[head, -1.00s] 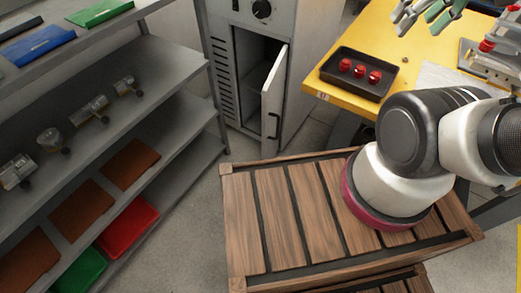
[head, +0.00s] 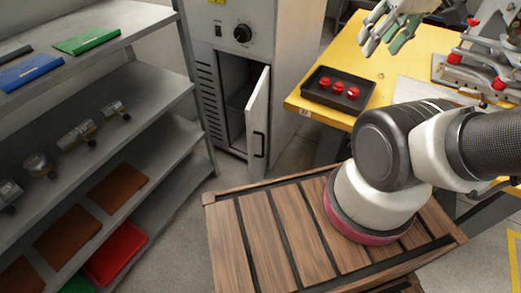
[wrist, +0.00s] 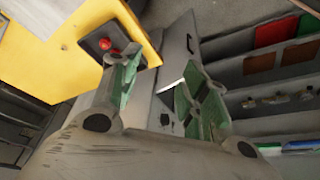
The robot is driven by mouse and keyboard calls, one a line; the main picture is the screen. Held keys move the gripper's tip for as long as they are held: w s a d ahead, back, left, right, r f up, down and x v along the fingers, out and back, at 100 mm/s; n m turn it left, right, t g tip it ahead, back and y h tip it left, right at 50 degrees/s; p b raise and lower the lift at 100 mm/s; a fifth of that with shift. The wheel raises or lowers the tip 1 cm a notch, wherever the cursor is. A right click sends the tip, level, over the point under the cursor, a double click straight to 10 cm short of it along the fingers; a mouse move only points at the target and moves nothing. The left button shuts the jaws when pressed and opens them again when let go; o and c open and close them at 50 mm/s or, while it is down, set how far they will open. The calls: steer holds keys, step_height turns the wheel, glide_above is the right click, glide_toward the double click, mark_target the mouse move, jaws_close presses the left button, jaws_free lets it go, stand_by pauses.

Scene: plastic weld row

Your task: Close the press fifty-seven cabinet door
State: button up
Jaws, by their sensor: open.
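The grey press cabinet (head: 290,50) stands at the back centre in the head view, with a dial and a switch on its upper front. Its lower door (head: 257,115) is partly open, swung out on the right side, with a dark vertical handle. The dark interior shows to the left of the door. My gripper (head: 381,45) is open and empty at the top, over the yellow table and apart from the door. In the wrist view the door (wrist: 180,55) and its handle show beyond and between the open green-padded fingers (wrist: 163,68).
A yellow table (head: 400,70) with a black tray (head: 318,97) of red parts stands right of the cabinet. A grey shelf rack (head: 150,95) with jars and bins fills the left. A slatted wooden crate top (head: 265,230) lies in front. Some floor is free before the cabinet.

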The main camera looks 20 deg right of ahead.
steer(key=f, duration=0.1)
steer(key=w+f+g, duration=0.1)
steer(key=shift+f+g, duration=0.3)
steer(key=shift+f, duration=0.1)
steer(key=c, duration=0.6)
steer(key=f, duration=0.1)
steer(key=w+a+f+g, duration=0.1)
steer(key=f, duration=0.1)
steer(key=f+g, duration=0.1)
steer(key=shift+w+a+f+m+y, duration=0.2)
steer(key=shift+w+f+m+y, duration=0.2)
jaws_close()
steer(key=w+a+f+m+y, duration=0.1)
steer(key=w+a+f+m, duration=0.4)
steer(key=f, duration=0.6)
steer(key=w+a+f+m+t+y, duration=0.1)
steer(key=w+a+f+m, duration=0.4)
steer(key=w+f+m, duration=0.3)
steer(key=w+a+f+m+y, duration=0.1)
steer(key=w+a+f+m, duration=0.5)
steer(key=f+m, duration=0.4)
steer(key=shift+w+f+t, duration=0.3)
steer(key=shift+w+f, duration=0.2)
steer(key=shift+f, duration=1.3)
